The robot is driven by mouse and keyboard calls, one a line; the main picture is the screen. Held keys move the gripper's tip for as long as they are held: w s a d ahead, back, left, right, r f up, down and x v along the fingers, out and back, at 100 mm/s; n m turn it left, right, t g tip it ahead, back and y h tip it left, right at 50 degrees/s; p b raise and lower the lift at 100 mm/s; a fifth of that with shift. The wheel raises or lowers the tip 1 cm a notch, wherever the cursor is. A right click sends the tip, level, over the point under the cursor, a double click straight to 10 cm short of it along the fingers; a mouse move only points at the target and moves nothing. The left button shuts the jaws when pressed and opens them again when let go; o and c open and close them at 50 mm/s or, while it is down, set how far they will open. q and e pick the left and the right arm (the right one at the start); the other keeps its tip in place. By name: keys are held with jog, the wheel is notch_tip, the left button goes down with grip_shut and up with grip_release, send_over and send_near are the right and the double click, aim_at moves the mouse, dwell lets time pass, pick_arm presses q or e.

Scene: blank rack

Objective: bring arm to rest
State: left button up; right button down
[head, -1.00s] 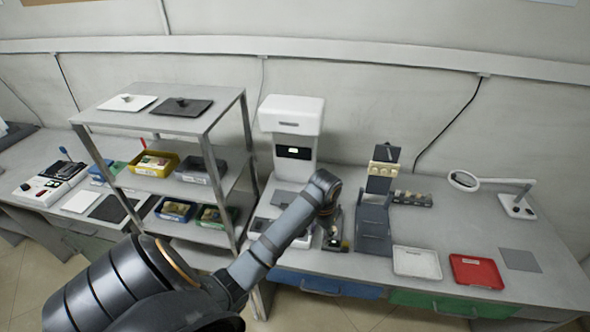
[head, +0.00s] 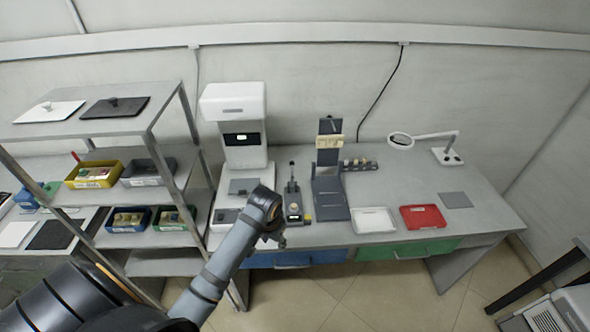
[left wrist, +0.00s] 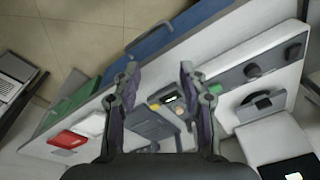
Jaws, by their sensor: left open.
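My left arm comes in from the lower left of the head view. Its left gripper (head: 274,236) is mostly hidden behind the wrist there, in front of the bench edge near the blue drawer. In the left wrist view the left gripper (left wrist: 157,85) is open, its two fingers wide apart with nothing between them. Beyond the fingers are the bench top and a small dark device (left wrist: 168,104). My right gripper is in neither view.
A metal rack (head: 150,130) with bins stands left of the arm. On the bench are a white machine (head: 236,105), a dark stand (head: 330,195), a white tray (head: 374,221), a red tray (head: 423,217) and a magnifier lamp (head: 447,155). The floor before the bench is clear.

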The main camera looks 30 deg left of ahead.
pick_arm(q)
jog(key=s+a+f+b, duration=0.1)
jog(key=s+f, duration=0.3)
jog(key=f, duration=1)
jog(key=s+a+f+b, duration=0.15)
jog(key=s+f, duration=0.25)
jog(key=f, duration=1.1)
jog(key=s+d+f+b, duration=0.1)
jog(key=s+f, duration=0.6)
jog(key=s, duration=0.5)
jog(key=s+d+f+b, duration=0.1)
jog(key=s+f, duration=0.7)
jog(key=s, duration=0.4)
jog(key=shift+s+f, duration=0.15)
jog(key=shift+f, duration=0.05)
